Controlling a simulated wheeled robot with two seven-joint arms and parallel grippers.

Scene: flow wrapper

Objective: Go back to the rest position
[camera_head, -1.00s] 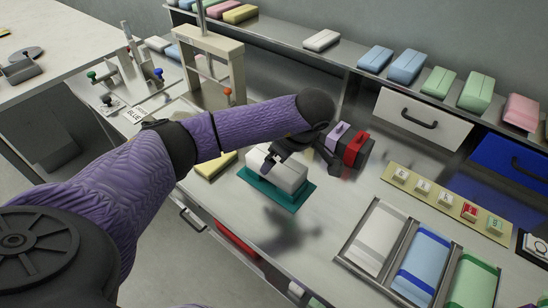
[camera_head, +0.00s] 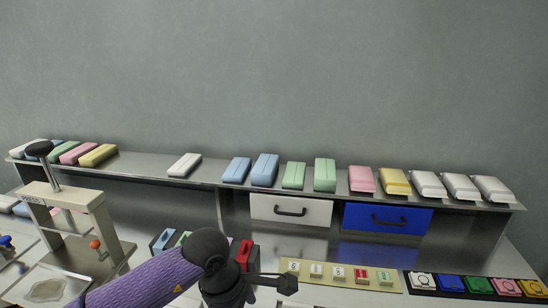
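My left arm's purple sleeve comes in from the bottom left. My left gripper (camera_head: 272,284) is at the bottom middle, dark and partly cut off by the frame edge. It is seen from behind, and I cannot tell whether its fingers are open or shut. My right gripper is not in view.
A shelf (camera_head: 335,190) with several coloured packs runs along the wall. Below it are a white drawer (camera_head: 291,210) and a blue drawer (camera_head: 387,218). A red block (camera_head: 243,252) stands beside my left arm. A beige press frame (camera_head: 62,194) stands at the left.

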